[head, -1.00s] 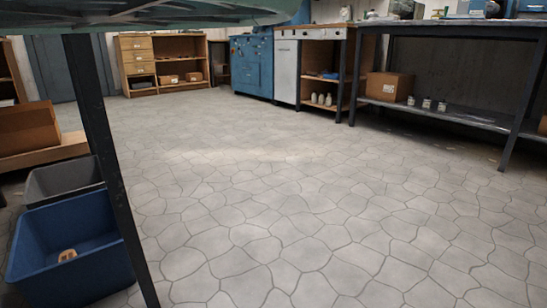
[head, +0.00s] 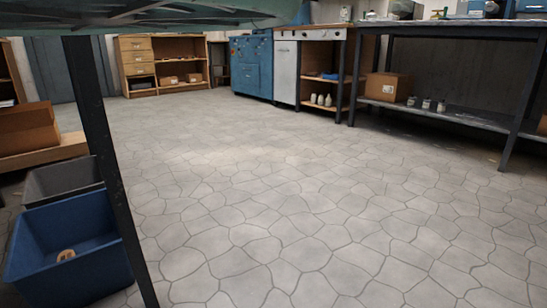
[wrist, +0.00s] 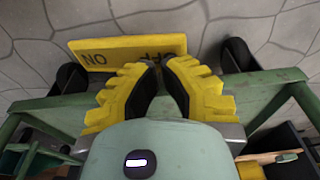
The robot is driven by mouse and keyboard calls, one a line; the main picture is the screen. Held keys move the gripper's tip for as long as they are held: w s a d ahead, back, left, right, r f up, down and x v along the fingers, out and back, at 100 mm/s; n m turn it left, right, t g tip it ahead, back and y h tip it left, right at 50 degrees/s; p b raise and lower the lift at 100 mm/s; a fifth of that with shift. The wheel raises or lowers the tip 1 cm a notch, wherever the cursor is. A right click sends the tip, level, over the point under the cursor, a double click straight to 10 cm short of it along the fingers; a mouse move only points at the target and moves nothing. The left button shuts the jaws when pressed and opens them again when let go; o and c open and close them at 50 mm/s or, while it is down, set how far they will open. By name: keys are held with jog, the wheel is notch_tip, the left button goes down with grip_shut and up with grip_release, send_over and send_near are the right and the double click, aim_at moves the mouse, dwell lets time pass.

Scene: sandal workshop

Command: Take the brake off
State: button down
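My gripper (wrist: 160,65) shows in the wrist view, with yellow stepped fingers and black pads. Its fingertips are close together with a narrow gap; I see nothing clearly held between them. Just beyond the tips is a yellow plate (wrist: 98,54) with black lettering beginning "NO", partly hidden by the fingers. A green frame (wrist: 268,85) spans the view below it. Dark rounded parts, perhaps wheels, show at the right (wrist: 240,56) and left (wrist: 70,78). I cannot make out a brake. My gripper is not in the head view.
In the head view, a blue bin (head: 75,230) and a grey bin (head: 60,181) stand behind a dark post (head: 105,165) at left. A blue cabinet (head: 251,66) stands at the back. A dark bench (head: 455,118) is at right. The stone floor (head: 260,190) between is clear.

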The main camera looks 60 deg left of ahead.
jog(key=shift+f+b, duration=0.6)
jog(key=shift+f, duration=0.9)
dwell(0.6)
jog(key=shift+r, duration=0.1)
jog(key=shift+w+r+p, duration=0.1)
jog(key=shift+r+p, duration=2.8)
jog(key=shift+r, duration=0.55)
